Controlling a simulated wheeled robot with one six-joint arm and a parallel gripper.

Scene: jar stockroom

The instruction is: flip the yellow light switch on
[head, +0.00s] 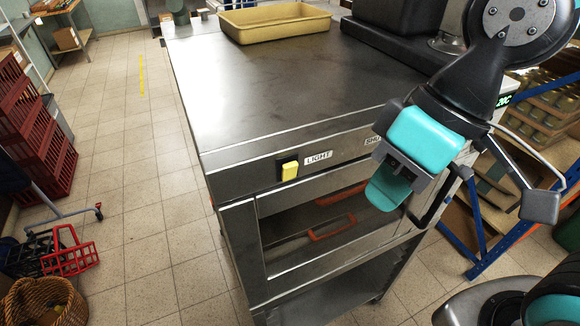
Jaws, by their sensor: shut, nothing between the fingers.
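The yellow light switch (290,171) sits in a dark housing on the front panel of the steel cabinet (225,156). A white label reading LIGHT (318,158) is just right of it. The yellow part sticks out low in its housing; I cannot tell whether that is on or off. My gripper (392,180), with teal and dark parts, hangs in front of the panel, well to the right of the switch and apart from it. It is shut and empty. It partly hides a second label (373,141) starting with SHU.
A yellow tray (275,22) and a black appliance (395,22) stand on the cabinet top. Red handles (332,228) show behind the front opening below the panel. Red crates (35,125) and a wicker basket (42,302) are at the left.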

